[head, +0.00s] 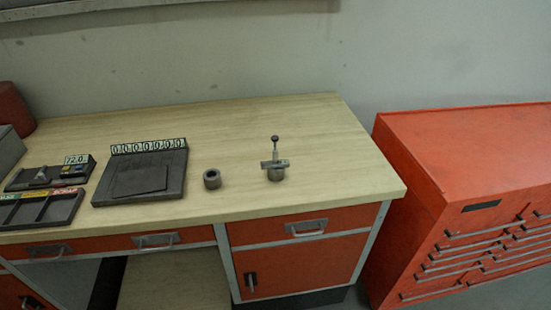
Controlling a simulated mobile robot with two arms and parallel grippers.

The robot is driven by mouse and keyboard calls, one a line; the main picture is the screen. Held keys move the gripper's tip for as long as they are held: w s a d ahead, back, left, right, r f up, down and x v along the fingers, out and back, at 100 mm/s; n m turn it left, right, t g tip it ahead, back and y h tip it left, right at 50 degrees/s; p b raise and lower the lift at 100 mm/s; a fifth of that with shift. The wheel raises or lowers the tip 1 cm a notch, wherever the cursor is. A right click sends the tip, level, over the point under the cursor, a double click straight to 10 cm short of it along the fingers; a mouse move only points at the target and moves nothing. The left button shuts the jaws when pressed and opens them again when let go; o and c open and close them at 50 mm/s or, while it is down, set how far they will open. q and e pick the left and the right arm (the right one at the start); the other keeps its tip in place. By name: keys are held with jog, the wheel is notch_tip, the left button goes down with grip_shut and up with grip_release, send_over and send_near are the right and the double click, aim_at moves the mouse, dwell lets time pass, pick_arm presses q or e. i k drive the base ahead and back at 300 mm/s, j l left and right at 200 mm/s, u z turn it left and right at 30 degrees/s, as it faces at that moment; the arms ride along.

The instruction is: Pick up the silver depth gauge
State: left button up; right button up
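What looks like the silver depth gauge (274,157) stands upright near the right end of the wooden workbench (330,150). It has a thin vertical rod with a dark round knob on top and a flat crossbar. The crossbar sits over a short grey cylinder (276,175); I cannot tell whether that is part of the gauge or a separate piece under it. Neither of my grippers is in the head view.
A hollow grey ring (212,179) stands left of the gauge. Further left are a dark plate with a digit display (148,146), a small device reading 72.0 (76,160) and a labelled tray (40,221). A red tool cabinet (450,150) stands right of the bench. Bench around the gauge is clear.

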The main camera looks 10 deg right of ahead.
aim_at(276, 163)
jog(key=i+j+z, duration=0.2)
jog(key=z, duration=0.2)
jog(key=i+j+z, duration=0.15)
jog(key=z, duration=0.2)
jog(key=i+j+z, duration=0.15)
jog(key=j+z, duration=0.25)
